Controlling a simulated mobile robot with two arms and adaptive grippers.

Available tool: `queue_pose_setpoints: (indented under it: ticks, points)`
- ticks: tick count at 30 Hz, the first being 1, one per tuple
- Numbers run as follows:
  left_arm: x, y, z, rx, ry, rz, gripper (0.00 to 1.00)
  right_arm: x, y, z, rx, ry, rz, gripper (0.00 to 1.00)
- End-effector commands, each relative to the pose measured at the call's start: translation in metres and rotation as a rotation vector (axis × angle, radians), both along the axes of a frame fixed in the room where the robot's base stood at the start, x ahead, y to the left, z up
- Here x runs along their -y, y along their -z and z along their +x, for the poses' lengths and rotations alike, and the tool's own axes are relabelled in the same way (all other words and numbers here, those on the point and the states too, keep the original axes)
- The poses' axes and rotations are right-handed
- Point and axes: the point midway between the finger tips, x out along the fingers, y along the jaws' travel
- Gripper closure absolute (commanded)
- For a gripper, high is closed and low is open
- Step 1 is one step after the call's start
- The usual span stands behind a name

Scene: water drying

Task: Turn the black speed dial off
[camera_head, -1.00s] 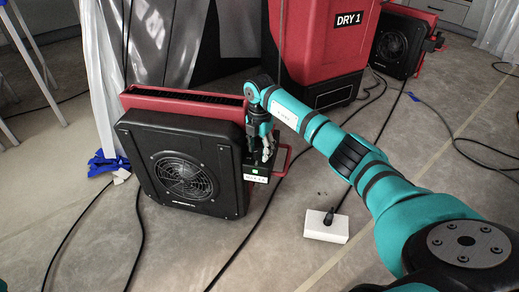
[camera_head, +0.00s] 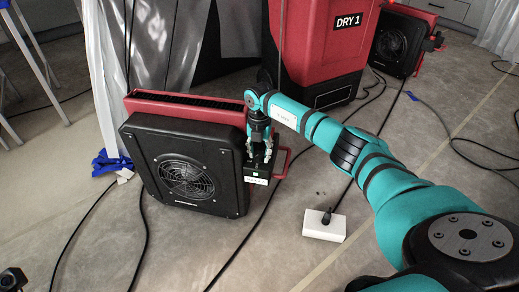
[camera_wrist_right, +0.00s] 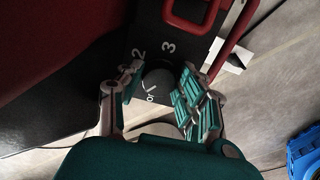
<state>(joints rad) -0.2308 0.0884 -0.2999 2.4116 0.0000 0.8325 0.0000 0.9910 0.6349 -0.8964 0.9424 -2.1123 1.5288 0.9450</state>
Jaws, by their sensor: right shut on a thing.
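The black speed dial (camera_wrist_right: 158,80) is a round knob on a dark panel with white numbers 2 and 3 beside it, in the right wrist view. More white lettering near its lower edge is partly covered. My right gripper (camera_wrist_right: 162,92) has its fingers on both sides of the dial and is shut on it. In the head view the right gripper (camera_head: 260,152) points down at the control box on the right side of the black and red fan (camera_head: 186,178). The dial itself is hidden there.
A tall red machine marked DRY 1 (camera_head: 325,45) stands behind my right arm. A white block (camera_head: 324,225) with a black plug lies on the floor at right. Several black cables cross the floor. Another red and black fan (camera_head: 400,42) stands at the back.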

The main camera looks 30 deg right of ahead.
Motion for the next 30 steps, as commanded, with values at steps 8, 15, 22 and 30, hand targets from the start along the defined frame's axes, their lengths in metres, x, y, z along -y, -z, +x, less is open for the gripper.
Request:
queue_pose_setpoints:
  ticks: [8, 15, 22, 30]
  points:
    - [0.000, 0.000, 0.000, 0.001, 0.000, 0.001, 0.60, 0.000, 0.000, 0.000, 0.001, 0.003, 0.001, 0.55]
    - [0.000, 0.000, 0.000, 0.001, 0.000, 0.001, 0.60, 0.000, 0.000, 0.000, 0.000, 0.003, 0.000, 0.55]
    - [0.000, 0.003, 0.000, 0.001, 0.000, 0.001, 0.60, 0.000, 0.001, 0.000, 0.000, 0.024, 0.001, 0.55]
    - [0.000, 0.032, 0.000, 0.000, 0.000, 0.001, 0.60, 0.000, 0.007, 0.000, 0.001, 0.263, 0.003, 0.55]
